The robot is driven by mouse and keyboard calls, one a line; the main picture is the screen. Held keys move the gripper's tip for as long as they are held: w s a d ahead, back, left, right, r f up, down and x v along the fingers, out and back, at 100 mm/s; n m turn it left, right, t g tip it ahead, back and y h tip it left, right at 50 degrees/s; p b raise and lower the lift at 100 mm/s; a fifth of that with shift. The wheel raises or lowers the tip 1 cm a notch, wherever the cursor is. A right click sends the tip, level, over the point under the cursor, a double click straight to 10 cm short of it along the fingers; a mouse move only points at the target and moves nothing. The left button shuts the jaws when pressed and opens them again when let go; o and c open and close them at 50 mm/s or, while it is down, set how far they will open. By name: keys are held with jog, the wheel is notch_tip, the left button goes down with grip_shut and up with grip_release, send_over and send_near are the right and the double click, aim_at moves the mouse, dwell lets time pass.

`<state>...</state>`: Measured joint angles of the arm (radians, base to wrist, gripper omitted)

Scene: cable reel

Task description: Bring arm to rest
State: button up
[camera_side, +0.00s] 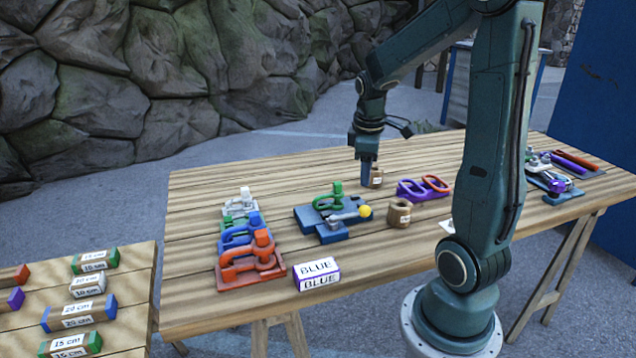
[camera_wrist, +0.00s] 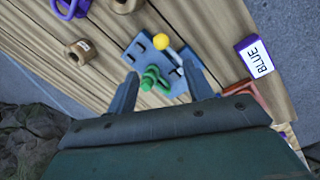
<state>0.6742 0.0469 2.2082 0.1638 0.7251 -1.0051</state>
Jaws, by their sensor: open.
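My gripper (camera_side: 367,172) is above the wooden table (camera_side: 420,160), past the blue fixture in the side view. In the wrist view its two fingers (camera_wrist: 160,95) are spread apart with nothing held between them. The blue fixture (camera_side: 308,222) carries a green shackle-like part (camera_side: 328,198) and a lever with a yellow knob (camera_side: 365,212). In the wrist view the green part (camera_wrist: 151,77) and the yellow knob (camera_wrist: 160,41) show beyond the fingers. My gripper looks apart from them.
Shackle-like parts in several colours, including an orange one (camera_side: 262,248), stand at the table's left. A "BLUE" block (camera_side: 317,275) lies near the front edge. A brown spool (camera_side: 399,212) and a purple holder (camera_side: 420,192) stand to the right. A second table (camera_side: 25,335) holds labelled blocks.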

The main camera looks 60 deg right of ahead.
jog(key=shift+a+r, duration=0.1)
jog(key=shift+r, duration=0.45)
jog(key=s+a+r+t, duration=0.1)
jog(key=s+a+r, duration=0.1)
jog(key=a, duration=0.5)
jog(key=s+a+r+m+t+y, duration=0.1)
jog(key=s+a+r+t, duration=0.1)
jog(key=a, duration=0.6)
jog(key=s+a+r+m+t+y, duration=0.1)
jog(key=a+r, duration=0.3)
jog(key=a, duration=0.4)
jog(key=shift+s+a+t, duration=0.25)
jog(key=shift+s+t, duration=0.35)
jog(key=shift+s, duration=0.1)
